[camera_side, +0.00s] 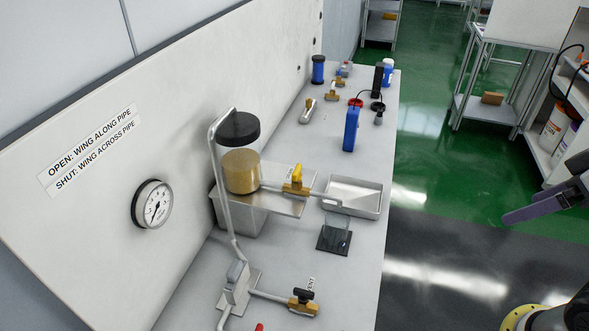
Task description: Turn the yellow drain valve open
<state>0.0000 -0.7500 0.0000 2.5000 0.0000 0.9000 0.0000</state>
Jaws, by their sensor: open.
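The yellow drain valve (296,176) sits on a brass body in the pipe between a clear reservoir (241,172) of tan liquid and a metal tray (368,197). Its yellow wing appears to lie across the pipe, though its exact angle is hard to judge. The wall sign (90,150) reads "OPEN: WING ALONG PIPE" and "SHUT: WING ACROSS PIPE". My gripper (537,192) is at the right edge, partly cut off by the frame. It is open and empty, well to the right of the valve and apart from it.
A black-winged valve (303,299) with a vent label is nearer the front. A pressure gauge (153,204) is on the wall. A glass beaker (337,232) stands on a dark pad. A blue device (351,129) and several fittings stand farther back.

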